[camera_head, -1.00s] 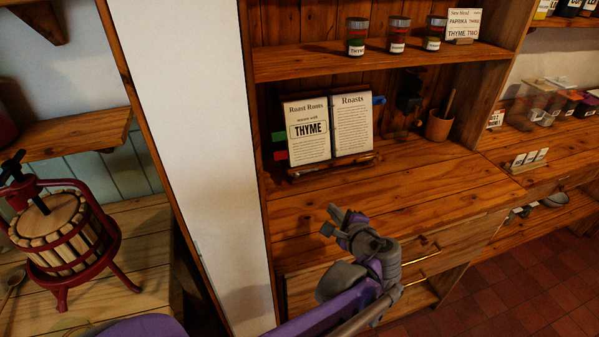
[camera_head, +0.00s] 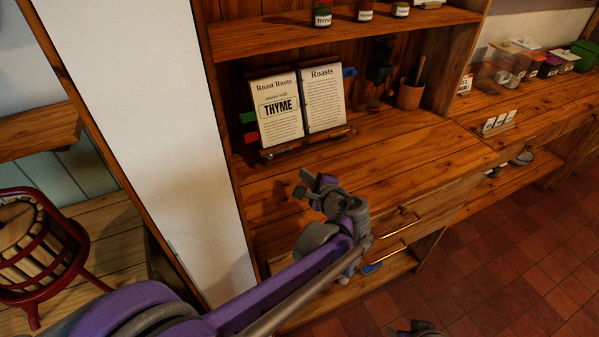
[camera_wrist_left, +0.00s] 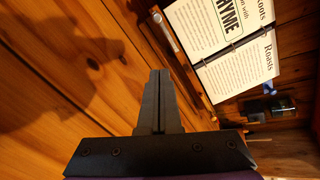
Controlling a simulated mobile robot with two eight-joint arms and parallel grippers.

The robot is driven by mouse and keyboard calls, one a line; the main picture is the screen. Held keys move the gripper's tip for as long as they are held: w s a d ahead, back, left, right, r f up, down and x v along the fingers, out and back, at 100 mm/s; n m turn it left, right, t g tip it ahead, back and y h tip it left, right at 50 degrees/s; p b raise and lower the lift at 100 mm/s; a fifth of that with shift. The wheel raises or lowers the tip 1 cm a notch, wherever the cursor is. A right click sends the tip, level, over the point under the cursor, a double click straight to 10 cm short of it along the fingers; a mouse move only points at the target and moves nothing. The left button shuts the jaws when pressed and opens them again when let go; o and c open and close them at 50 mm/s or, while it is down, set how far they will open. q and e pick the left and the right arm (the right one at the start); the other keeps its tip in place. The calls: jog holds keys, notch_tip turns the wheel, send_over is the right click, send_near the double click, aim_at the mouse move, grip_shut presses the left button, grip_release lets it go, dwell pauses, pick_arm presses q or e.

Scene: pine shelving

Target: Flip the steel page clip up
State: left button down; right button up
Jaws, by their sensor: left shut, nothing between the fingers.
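The open recipe book (camera_head: 297,104) stands on a dark wooden bookstand (camera_head: 310,143) on the counter, with pages headed Roast Roots and Roasts. It also shows in the left wrist view (camera_wrist_left: 222,45). A narrow grey metal strip (camera_wrist_left: 166,30) lies along the stand's front ledge there and looks like the steel page clip, lying flat; in the head view it is too small to make out clearly. My left gripper (camera_head: 304,184) is shut and empty, in front of and below the stand, apart from it. Its closed fingers (camera_wrist_left: 160,78) fill the middle of the wrist view. A grey part at the bottom edge appears to be my right gripper (camera_head: 418,328).
A shelf with spice jars (camera_head: 366,10) runs above the book. A terracotta pot (camera_head: 410,95) stands to its right. Below the counter edge are drawers with brass handles (camera_head: 393,250). A red-framed press (camera_head: 40,245) stands at left. The counter right of the stand is mostly clear.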

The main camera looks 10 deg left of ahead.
aim_at(280, 152)
pick_arm(q)
jog(key=x, duration=0.7)
jog(key=shift+w+a+f, duration=0.1)
jog(key=shift+w+a, duration=0.05)
jog(key=shift+w, duration=0.05)
jog(key=a, duration=0.1)
jog(key=a+r, duration=0.1)
jog(key=a, duration=0.1)
jog(key=shift+s+p, duration=0.1)
jog(key=shift+p, duration=0.25)
jog(key=shift+s+a+r, duration=0.1)
jog(key=shift+a, duration=0.35)
